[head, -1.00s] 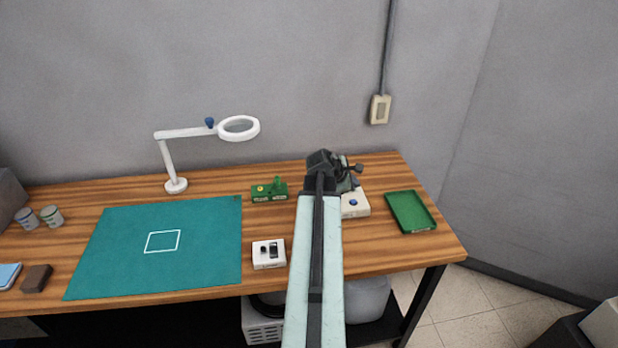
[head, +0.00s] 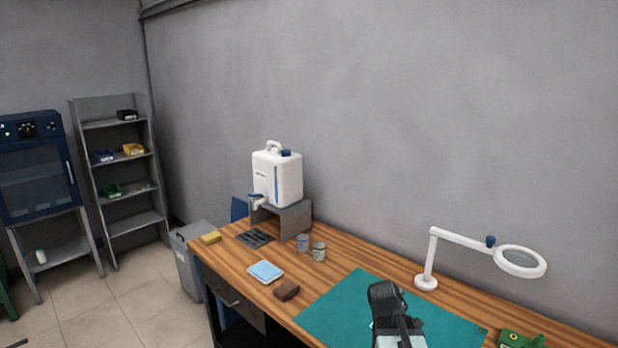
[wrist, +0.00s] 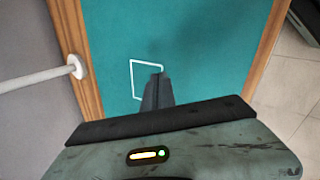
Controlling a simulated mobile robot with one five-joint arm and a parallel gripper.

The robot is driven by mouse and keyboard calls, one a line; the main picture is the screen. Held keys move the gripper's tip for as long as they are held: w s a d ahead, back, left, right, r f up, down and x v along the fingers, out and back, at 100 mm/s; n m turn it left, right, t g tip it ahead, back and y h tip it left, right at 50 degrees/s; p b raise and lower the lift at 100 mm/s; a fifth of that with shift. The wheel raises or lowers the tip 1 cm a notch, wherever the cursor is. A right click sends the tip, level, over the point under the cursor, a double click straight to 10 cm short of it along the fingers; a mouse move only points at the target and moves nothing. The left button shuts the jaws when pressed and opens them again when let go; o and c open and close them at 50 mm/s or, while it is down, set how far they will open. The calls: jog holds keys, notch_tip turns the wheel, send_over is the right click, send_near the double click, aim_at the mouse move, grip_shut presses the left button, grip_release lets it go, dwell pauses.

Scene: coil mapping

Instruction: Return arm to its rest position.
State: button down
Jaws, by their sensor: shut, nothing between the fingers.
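My gripper (wrist: 158,84) is shut and empty in the wrist view. Its fingertips sit over the green mat (wrist: 200,45), close to the white square outline drawn on it. In the head view the end of my arm rises from the bottom edge in front of the mat (head: 335,309) and hides part of it. The fingers cannot be made out there.
The magnifier lamp (head: 428,262) stands behind the mat, its arm reaching right. Two small tins (head: 319,251), a blue pad (head: 265,271), a brown block (head: 286,290) and a white canister (head: 277,178) are on the wooden bench to the left. A green fixture (head: 520,340) is at lower right.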

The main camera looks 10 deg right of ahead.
jog(key=a, duration=0.4)
jog(key=s+a+f+m+y, duration=0.1)
jog(key=a, duration=0.4)
jog(key=s+a+m+g+y, duration=0.1)
jog(key=a, duration=0.3)
jog(key=shift+a+f, duration=0.25)
jog(key=shift+f, duration=0.15)
jog(key=s+a+m+g+y, duration=0.2)
jog(key=s+a+m, duration=0.3)
jog(key=m, duration=0.3)
jog(key=shift+s+a+f+m+g, duration=0.2)
jog(key=shift+s+f+m+g, duration=0.1)
jog(key=shift+s+f+m, duration=0.2)
